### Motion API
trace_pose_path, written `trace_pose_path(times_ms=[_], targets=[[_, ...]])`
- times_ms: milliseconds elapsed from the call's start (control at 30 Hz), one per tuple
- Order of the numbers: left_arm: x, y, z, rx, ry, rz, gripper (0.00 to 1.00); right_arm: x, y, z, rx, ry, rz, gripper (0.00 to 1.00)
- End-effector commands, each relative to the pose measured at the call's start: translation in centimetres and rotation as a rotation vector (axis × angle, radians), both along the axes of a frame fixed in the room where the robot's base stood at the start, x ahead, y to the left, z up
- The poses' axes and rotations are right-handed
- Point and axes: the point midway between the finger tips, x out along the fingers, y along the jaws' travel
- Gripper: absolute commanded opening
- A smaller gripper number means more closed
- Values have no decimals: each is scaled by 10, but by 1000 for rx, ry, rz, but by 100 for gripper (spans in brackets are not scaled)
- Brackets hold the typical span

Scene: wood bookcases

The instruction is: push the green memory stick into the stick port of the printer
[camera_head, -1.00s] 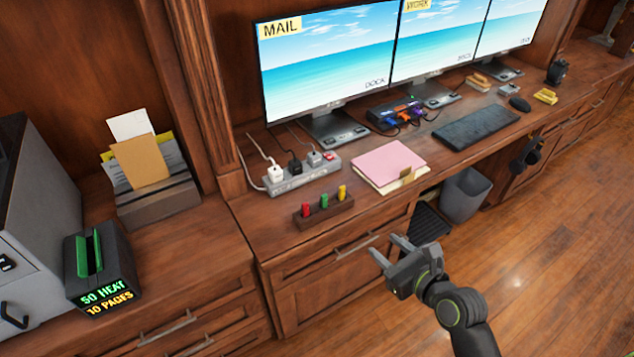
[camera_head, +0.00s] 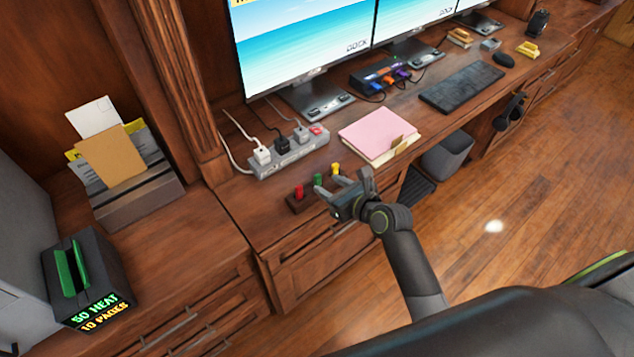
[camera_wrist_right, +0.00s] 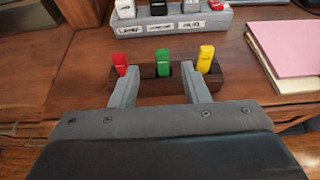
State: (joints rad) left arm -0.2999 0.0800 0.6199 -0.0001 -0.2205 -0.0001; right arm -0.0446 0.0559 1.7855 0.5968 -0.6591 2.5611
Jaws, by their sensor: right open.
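The green memory stick (camera_head: 318,180) stands upright in a dark wooden holder (camera_head: 296,208), between a red stick (camera_head: 299,191) and a yellow stick (camera_head: 335,169). My right gripper (camera_head: 341,182) is open and empty at the holder's front. In the right wrist view, the green stick (camera_wrist_right: 163,62) shows between and beyond the open fingertips (camera_wrist_right: 157,70), not gripped; the holder (camera_wrist_right: 147,86) is partly covered by the fingers. A large grey machine (camera_head: 22,225), possibly the printer, is cut off at the left edge; I see no stick port. My left gripper is not in view.
A pink folder (camera_head: 377,134) lies right of the holder. A power strip (camera_head: 290,158) with plugs and cords is behind it. A dark device with green slots (camera_head: 85,275) and a letter rack (camera_head: 135,200) stand on the left counter. Monitors line the back.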

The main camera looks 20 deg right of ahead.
Motion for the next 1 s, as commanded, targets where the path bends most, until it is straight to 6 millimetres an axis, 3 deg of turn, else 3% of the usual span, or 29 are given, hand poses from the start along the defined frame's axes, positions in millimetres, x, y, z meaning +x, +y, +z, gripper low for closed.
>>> trace_pose_path(times_ms=[667, 1000], targets=[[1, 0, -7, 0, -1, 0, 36, 54, 17, -32, 0, 0, -1, 42], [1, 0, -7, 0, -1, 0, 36, 58, 18, -34, 0, 0, -2, 40]])
